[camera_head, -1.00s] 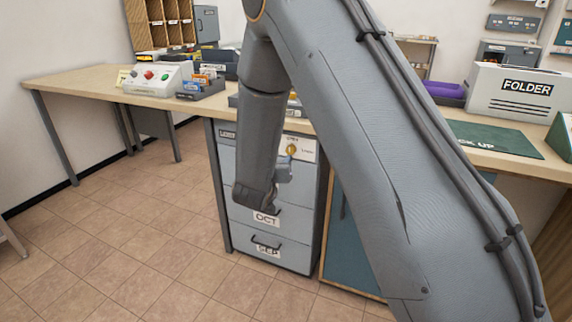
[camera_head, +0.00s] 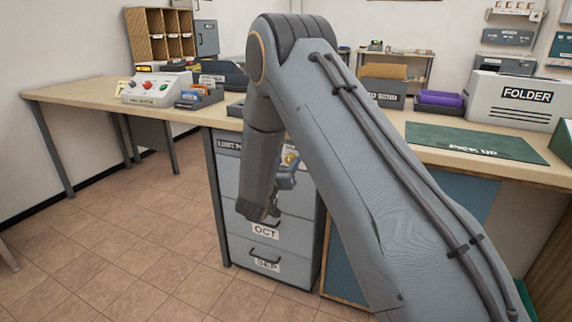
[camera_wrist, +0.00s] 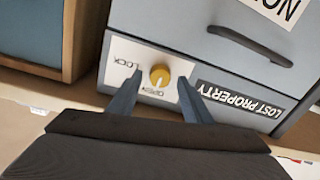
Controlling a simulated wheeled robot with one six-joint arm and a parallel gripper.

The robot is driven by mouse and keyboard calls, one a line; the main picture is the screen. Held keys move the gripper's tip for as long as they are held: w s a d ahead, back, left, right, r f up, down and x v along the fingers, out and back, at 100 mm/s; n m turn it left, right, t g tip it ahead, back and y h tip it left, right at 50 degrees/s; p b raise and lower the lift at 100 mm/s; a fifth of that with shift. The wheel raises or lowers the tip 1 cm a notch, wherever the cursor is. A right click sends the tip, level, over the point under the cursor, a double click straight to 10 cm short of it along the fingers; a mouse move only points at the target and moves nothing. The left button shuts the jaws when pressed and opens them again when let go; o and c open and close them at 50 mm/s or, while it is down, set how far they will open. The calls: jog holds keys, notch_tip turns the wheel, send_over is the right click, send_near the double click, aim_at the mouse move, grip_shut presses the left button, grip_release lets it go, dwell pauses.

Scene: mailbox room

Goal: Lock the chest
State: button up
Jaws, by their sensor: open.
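The chest (camera_head: 279,210) is a grey drawer cabinet under the desk, with drawers labelled OCT and SEP and a LOST PROPERTY label at the top. Its lock is a yellow knob (camera_wrist: 159,75) on a white plate marked LOCK and OPEN; the wrist view is turned upside down. The knob also shows in the head view (camera_head: 290,158), partly behind my arm. My gripper (camera_wrist: 156,90) is open, its two fingers on either side of the knob in the wrist view. I cannot tell whether they touch it. In the head view my arm hides part of the chest front.
A desk (camera_head: 75,92) runs above the chest, with a button box (camera_head: 158,88), a green PICK UP mat (camera_head: 474,143) and a FOLDER machine (camera_head: 515,97) on it. A blue cabinet panel stands right of the chest. The tiled floor at left is clear.

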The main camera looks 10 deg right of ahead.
jog(key=shift+c, duration=0.2)
jog(key=c, duration=1)
jog(key=shift+m, duration=0.3)
jog(key=m, duration=0.4)
jog(key=shift+f, duration=0.1)
jog(key=m+b, duration=0.1)
jog(key=m, duration=0.4)
jog(key=shift+h, duration=0.3)
jog(key=m+b, duration=0.1)
jog(key=m, duration=0.3)
jog(key=shift+f+m, duration=0.1)
jog(key=shift+m, duration=0.3)
jog(key=shift+m+h+b, duration=0.4)
jog(key=shift+m+b, duration=0.3)
jog(key=shift+m, duration=1.4)
